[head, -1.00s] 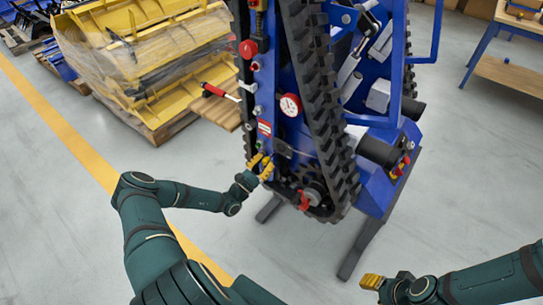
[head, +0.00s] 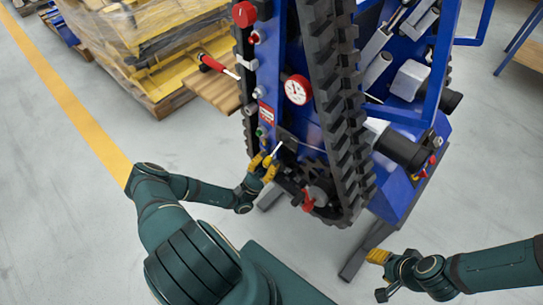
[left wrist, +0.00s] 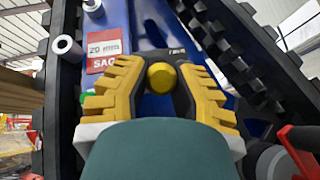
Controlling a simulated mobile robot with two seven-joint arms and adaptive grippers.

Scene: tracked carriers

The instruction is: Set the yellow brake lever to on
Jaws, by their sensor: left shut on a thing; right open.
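The yellow brake lever is on the lower side of the blue tracked carrier (head: 283,50); its pale shaft (head: 277,149) shows in the head view beside a dark plate. In the left wrist view its round yellow knob (left wrist: 162,77) sits between the two fingers. My left gripper (head: 264,167) is shut on this knob, its yellow fingers (left wrist: 160,85) on either side of it. The lever's base is hidden in the wrist view. My right gripper (head: 378,256) is open and empty, low at the right, away from the carrier.
A black rubber track (head: 335,100) runs beside the lever. Near it are a red-rimmed gauge (head: 298,90), a red-handled lever (head: 212,63), a red knob (head: 244,14) and a red handle (head: 308,200). A wrapped pallet (head: 160,50) stands behind left. The floor at left is clear.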

